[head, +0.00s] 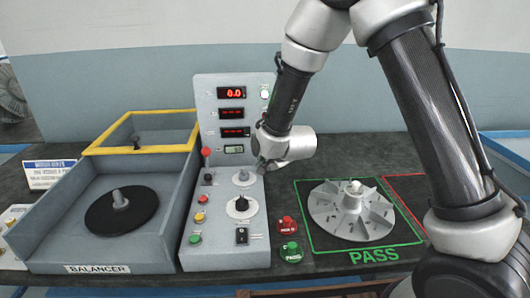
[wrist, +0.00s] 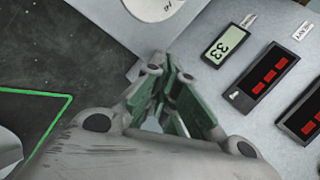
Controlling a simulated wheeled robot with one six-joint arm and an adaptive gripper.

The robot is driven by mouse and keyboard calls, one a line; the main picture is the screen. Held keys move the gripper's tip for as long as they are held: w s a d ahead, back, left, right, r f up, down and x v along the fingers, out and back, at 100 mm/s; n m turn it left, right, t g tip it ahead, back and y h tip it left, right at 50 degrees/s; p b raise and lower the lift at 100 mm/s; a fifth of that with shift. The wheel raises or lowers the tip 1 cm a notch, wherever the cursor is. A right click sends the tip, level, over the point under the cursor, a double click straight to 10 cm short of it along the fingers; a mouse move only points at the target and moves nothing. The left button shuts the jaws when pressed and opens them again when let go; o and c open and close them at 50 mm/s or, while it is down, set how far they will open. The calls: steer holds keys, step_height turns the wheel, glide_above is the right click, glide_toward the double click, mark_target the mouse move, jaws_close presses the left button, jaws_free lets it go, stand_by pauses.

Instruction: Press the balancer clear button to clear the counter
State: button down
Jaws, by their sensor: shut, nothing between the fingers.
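The grey balancer control panel (head: 222,258) stands upright left of centre in the head view, with red displays and a small LCD (head: 234,149). The LCD shows large in the wrist view (wrist: 226,43) and appears to read 33. A round white button (head: 264,95) sits beside the top display, which reads 0.0. No label lets me tell which button is the balancer clear button. My gripper (head: 262,167) is in front of the panel's right side, near the silver knob (head: 242,177). In the wrist view its fingers (wrist: 163,72) are together and empty; contact cannot be told.
The balancer tub (head: 60,225) stands left. A finned impeller (head: 352,212) lies inside the green PASS outline, beside red (head: 287,225) and green (head: 291,252) buttons.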

steer(key=shift+w, duration=1.15)
stand_by(0.6)
steer(key=shift+w, duration=0.45)
steer(key=shift+w, duration=0.35)
stand_by(0.4)
stand_by(0.4)
steer(key=shift+s, duration=0.8)
steer(key=shift+s, duration=0.1)
steer(key=s, duration=0.4)
steer(key=shift+s, duration=0.4)
